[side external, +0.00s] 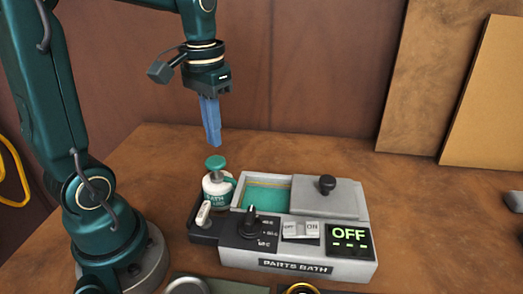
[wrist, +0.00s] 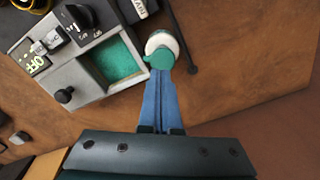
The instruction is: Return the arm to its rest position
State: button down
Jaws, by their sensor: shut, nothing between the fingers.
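My gripper (side external: 213,143) hangs upright above the bench with its blue fingers pointing down. It is shut and empty, in the air above the green-capped white bottle (side external: 217,184). In the wrist view, the closed fingers (wrist: 160,80) point toward the bottle (wrist: 162,46), with their tips overlapping its green cap in the picture. The side view shows a gap between the fingertips and the cap.
A grey parts bath (side external: 300,265) stands right of the bottle, its lid (side external: 335,197) partly covering a green basin (side external: 264,197). Its display reads OFF. Boards (side external: 490,100) lean at the back right. Bench behind the bath is clear.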

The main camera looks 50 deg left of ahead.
jog(key=s+d+m+t, duration=0.2)
jog(key=s+d+t, duration=0.3)
jog(key=d, duration=0.3)
jog(key=shift+s+r+m, duration=0.2)
jog(key=shift+s+m, duration=0.2)
jog(key=shift+s, duration=0.05)
jog(key=shift+d, duration=0.1)
jog(key=w+a+r+n+g, duration=0.3)
jog(key=w+a+g, duration=0.25)
jog(key=a, duration=0.35)
jog(key=shift+w+d+f, duration=0.1)
jog(key=shift+f, duration=1.35)
jog(key=shift+w+d+f, duration=0.1)
jog(key=shift+f, duration=1.35)
